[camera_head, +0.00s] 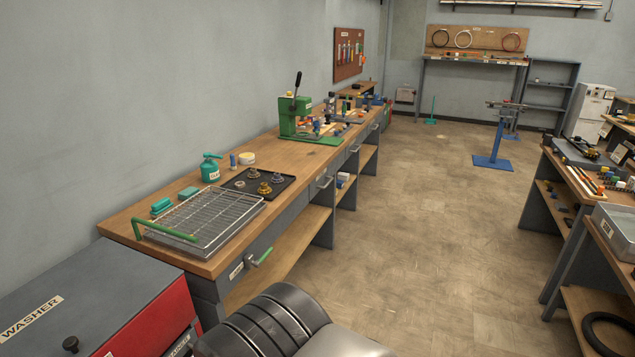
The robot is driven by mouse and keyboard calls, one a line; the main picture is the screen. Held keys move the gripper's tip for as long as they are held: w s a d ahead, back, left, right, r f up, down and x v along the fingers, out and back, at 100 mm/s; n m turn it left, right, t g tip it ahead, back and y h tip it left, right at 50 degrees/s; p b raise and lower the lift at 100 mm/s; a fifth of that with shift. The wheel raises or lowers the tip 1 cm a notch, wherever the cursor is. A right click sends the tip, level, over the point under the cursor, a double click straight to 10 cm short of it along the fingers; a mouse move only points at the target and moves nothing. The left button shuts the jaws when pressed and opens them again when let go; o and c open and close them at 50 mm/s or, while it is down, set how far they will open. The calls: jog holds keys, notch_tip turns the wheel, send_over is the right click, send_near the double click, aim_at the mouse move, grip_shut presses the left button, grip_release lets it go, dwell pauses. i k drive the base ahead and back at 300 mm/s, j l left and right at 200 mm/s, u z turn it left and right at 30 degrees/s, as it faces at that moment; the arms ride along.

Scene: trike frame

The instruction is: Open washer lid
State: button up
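The washer (158,325) stands at the bottom left, a red-sided box cut off by the picture's edge. Its dark grey lid (110,298) lies flat and closed on top. My gripper's fingers are not in view.
A long wooden workbench (125,226) runs along the left wall behind the washer. It bears a wire rack (205,220), a black tray (238,184) with metal parts, and a green press (290,118). Open floor (420,230) lies to the right, before another bench (565,170).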

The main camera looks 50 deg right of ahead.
aim_at(73, 308)
jog(key=z, duration=1.2)
jog(key=u, duration=1.45)
jog(key=i+l+u, duration=0.15)
jog(key=i, duration=0.4)
jog(key=i+l+u, duration=0.15)
jog(key=i, duration=0.4)
